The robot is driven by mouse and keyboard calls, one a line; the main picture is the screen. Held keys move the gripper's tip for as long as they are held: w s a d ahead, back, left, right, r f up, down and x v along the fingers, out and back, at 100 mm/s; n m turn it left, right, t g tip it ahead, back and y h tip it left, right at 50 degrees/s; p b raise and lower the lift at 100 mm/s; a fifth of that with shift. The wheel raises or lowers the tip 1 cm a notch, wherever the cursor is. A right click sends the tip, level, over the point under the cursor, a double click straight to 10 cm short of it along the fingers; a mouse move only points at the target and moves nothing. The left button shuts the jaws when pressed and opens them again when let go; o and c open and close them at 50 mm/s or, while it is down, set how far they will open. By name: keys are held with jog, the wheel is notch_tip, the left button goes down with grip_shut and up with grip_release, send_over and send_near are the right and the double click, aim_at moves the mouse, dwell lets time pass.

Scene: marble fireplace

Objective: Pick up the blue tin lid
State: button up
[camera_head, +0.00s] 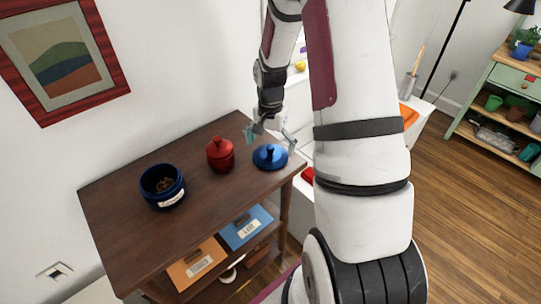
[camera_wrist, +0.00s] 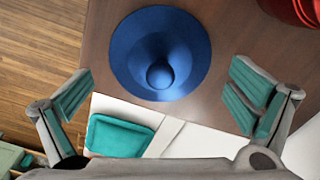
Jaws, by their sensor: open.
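The blue tin lid (camera_head: 270,156) lies on the right end of the dark wooden table top (camera_head: 133,186), its knob pointing up. In the wrist view the round lid (camera_wrist: 160,52) is at the upper middle, with its knob near its lower part. My gripper (camera_head: 270,135) is open above and just behind the lid in the head view. In the wrist view the two teal-padded fingers (camera_wrist: 162,96) are wide apart, left and right of the lid and a little below it. Nothing is between them in their grip, and they do not touch the lid.
A red lidded tin (camera_head: 220,154) stands left of the lid; its edge shows at the wrist view's top right. An open blue tin (camera_head: 163,187) with brown contents stands further left. The table's right edge is close to the lid.

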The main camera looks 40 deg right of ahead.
notch_tip(320, 180, down, 2)
jog(key=c, duration=1.3)
jog(key=shift+s, duration=0.1)
jog(key=c, duration=0.4)
jog(key=shift+o, duration=0.2)
